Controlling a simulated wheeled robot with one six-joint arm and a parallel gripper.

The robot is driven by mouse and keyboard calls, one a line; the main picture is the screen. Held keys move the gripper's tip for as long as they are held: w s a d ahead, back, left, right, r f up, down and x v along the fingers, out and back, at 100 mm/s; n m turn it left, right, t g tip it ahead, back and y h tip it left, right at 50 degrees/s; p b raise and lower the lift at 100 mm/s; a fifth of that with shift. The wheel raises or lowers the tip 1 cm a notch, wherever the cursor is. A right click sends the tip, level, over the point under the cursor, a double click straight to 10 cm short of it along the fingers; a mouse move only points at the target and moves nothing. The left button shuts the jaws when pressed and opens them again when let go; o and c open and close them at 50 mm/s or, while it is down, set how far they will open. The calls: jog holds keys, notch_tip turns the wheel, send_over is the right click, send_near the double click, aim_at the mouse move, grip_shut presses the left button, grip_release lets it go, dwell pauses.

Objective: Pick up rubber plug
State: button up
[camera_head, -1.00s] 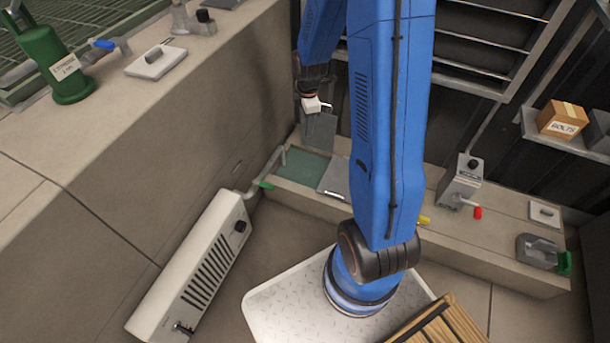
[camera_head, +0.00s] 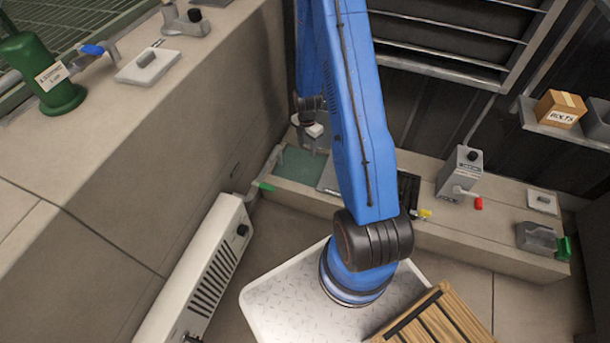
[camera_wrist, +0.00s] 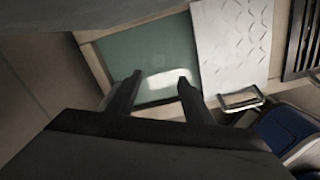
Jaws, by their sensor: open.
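My gripper (camera_wrist: 158,84) is open, with its two dark fingers apart and nothing seen between them. In the wrist view it hangs over a green, water-like recess (camera_wrist: 145,56) with a pale bright patch on its surface. In the head view my gripper (camera_head: 309,140) is at the back corner, low over the same green recess (camera_head: 300,165). I cannot make out a rubber plug for certain in either view. It may be hidden by my arm or too small to tell.
A tread plate (camera_wrist: 232,45) lies right of the recess, with a metal handle (camera_wrist: 240,98) near it. A low concrete ledge runs along the back, with a grey lever box (camera_head: 461,172). A white heater (camera_head: 205,270) stands by the left wall.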

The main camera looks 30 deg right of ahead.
send_over(305, 170)
jog(key=f, duration=0.9)
jog(key=shift+s+d+f, duration=0.1)
jog(key=shift+d+f, duration=0.25)
jog(key=shift+d, duration=0.05)
jog(key=shift+a+f, duration=0.2)
jog(key=shift+f, duration=1.15)
jog(key=shift+a+f, duration=0.15)
jog(key=shift+f, duration=1.15)
grip_shut()
